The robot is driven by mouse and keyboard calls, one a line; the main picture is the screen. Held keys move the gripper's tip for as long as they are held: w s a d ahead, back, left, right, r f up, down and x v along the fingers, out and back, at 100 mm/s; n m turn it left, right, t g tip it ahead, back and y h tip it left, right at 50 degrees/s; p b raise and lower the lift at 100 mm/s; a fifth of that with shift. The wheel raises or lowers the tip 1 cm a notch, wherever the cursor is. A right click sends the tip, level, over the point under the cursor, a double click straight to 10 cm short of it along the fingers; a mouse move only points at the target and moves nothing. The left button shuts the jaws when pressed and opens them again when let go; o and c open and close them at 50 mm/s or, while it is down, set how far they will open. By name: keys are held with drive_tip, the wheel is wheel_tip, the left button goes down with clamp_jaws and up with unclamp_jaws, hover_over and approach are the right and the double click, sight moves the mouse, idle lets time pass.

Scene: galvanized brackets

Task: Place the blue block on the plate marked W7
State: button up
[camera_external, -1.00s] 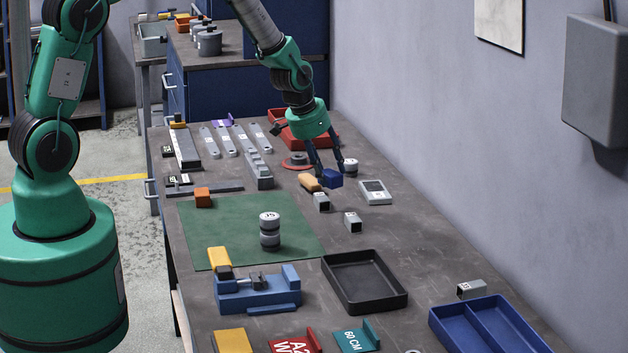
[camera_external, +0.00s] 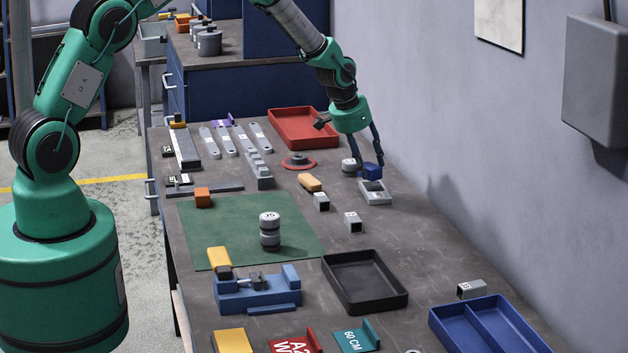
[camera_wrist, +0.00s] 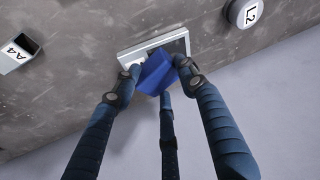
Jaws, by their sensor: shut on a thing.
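The blue block (camera_external: 372,171) is between the fingers of my gripper (camera_external: 370,165), which is shut on it. In the outside view it is just behind the grey device with a screen (camera_external: 375,195). In the wrist view the block (camera_wrist: 156,75) is tilted and covers part of that device (camera_wrist: 135,54); I cannot tell the gap between them. I cannot read a W7 mark on any plate.
Square tubes (camera_external: 353,222), a black tray (camera_external: 368,299) and a blue divided tray (camera_external: 488,334) lie nearer. The wall (camera_external: 480,150) is to the right.

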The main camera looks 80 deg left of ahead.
sight(370, 165)
drive_tip(key=shift+w+a, duration=0.25)
drive_tip(key=shift+w, duration=0.35)
drive_tip(key=shift+w+a, duration=0.1)
drive_tip(key=shift+w, duration=0.1)
drive_tip(key=shift+w+f, duration=0.2)
drive_tip(key=shift+f, duration=1.6)
drive_tip(key=shift+f, duration=0.1)
drive_tip(key=o, duration=1.3)
